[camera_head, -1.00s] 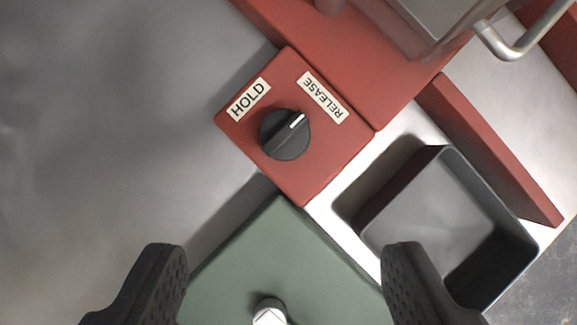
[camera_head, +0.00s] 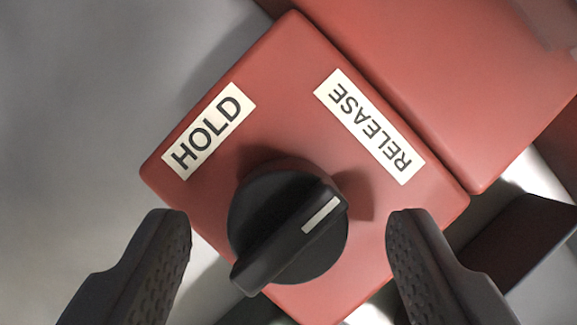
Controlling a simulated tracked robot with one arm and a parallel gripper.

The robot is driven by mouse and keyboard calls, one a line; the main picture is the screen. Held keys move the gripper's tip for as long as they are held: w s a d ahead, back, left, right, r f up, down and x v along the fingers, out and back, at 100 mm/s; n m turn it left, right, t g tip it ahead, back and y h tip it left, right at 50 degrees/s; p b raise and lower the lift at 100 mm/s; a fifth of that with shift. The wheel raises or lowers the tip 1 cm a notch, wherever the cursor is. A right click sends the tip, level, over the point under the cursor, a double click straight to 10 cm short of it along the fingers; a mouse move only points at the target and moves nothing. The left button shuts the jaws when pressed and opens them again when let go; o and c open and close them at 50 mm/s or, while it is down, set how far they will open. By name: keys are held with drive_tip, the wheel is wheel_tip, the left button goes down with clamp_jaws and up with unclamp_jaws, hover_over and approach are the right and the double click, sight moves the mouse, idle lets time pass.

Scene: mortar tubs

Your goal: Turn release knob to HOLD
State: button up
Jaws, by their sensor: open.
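The black release knob (camera_head: 288,228) sits on a red box (camera_head: 290,65). Its raised grip bar runs from lower left to upper right, and the white mark on it points up and right, toward the RELEASE label (camera_head: 369,126). The HOLD label (camera_head: 208,131) is on the upper left of the box face. My gripper (camera_head: 288,225) is open, with one black finger at the left and one at the right. The knob shows between the fingers, with a gap on both sides. I cannot tell how far above the knob the fingertips are.
A larger red block (camera_head: 470,80) adjoins the box at the upper right. A dark tub (camera_head: 525,245) is partly in view at the right edge, behind the right finger. The grey surface (camera_head: 80,110) at the left is clear.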

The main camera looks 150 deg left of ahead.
drive_tip(key=shift+w+d+f, duration=0.1)
drive_tip(key=shift+w+f, duration=0.1)
drive_tip(key=shift+f, duration=0.3)
